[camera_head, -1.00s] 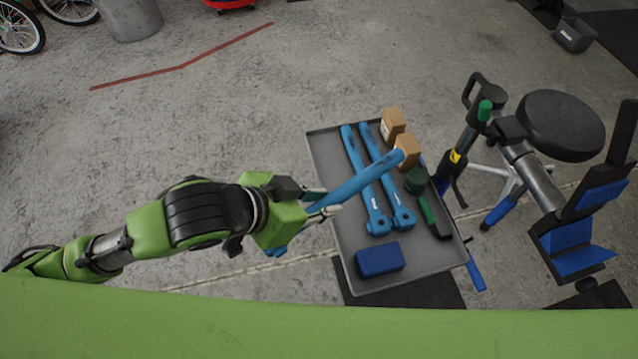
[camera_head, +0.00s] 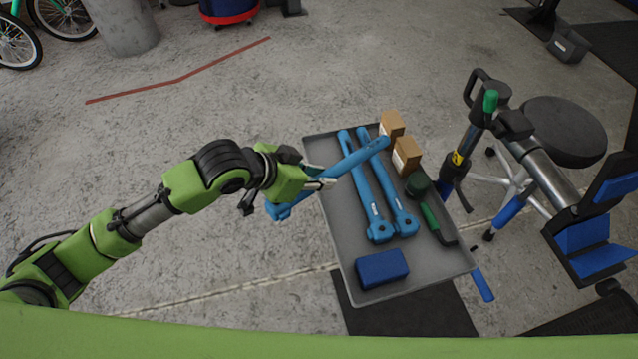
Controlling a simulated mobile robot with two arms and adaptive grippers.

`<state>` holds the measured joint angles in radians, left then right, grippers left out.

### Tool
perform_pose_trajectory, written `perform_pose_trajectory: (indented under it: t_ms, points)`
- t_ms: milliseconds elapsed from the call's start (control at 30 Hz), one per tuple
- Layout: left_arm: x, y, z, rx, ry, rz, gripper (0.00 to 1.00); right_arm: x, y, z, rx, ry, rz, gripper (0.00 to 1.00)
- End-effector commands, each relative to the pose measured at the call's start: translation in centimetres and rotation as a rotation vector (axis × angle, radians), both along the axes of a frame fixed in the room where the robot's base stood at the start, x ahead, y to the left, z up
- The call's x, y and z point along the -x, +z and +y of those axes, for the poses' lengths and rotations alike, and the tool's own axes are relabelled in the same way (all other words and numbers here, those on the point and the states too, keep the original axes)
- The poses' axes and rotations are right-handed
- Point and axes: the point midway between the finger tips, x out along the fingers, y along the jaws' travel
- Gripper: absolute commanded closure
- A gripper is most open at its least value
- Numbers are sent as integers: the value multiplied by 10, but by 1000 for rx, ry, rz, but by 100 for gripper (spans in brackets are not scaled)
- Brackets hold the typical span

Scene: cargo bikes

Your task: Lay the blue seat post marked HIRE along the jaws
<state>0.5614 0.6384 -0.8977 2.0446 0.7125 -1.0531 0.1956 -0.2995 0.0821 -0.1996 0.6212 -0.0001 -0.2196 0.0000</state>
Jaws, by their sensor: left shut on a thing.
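My left gripper (camera_head: 322,184) is shut around a blue seat post (camera_head: 354,158). The post is held tilted above the tray's left side, its far end over the other posts and its near end out past the tray's left edge. I cannot read any marking on it. Two more blue seat posts, a left one (camera_head: 366,190) and a right one (camera_head: 386,180), lie side by side on the tray; each has a small pale label, too small to read. Blue-padded jaws (camera_head: 588,238) in a black frame stand open at the far right, at the end of a grey tube. My right gripper is out of view.
The grey tray (camera_head: 330,215) also holds two cardboard boxes (camera_head: 406,155), a blue block (camera_head: 382,269) and a green-handled brush (camera_head: 431,217). A stand (camera_head: 484,125) with a black handle and green knob, and a black round stool (camera_head: 565,130), are right of it.

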Motion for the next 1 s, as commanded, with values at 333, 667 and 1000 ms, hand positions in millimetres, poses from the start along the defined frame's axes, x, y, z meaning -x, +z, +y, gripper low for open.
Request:
perform_pose_trajectory:
  t_ms: [333, 667, 1000]
  points:
    - [-6, -35, 0, 1, -1, -2, 100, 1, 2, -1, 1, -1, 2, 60]
    - [-6, -38, 0, 1, -1, -4, 100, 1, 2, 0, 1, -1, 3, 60]
    - [-5, -47, 0, -1, -1, -2, 67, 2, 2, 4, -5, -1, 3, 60]
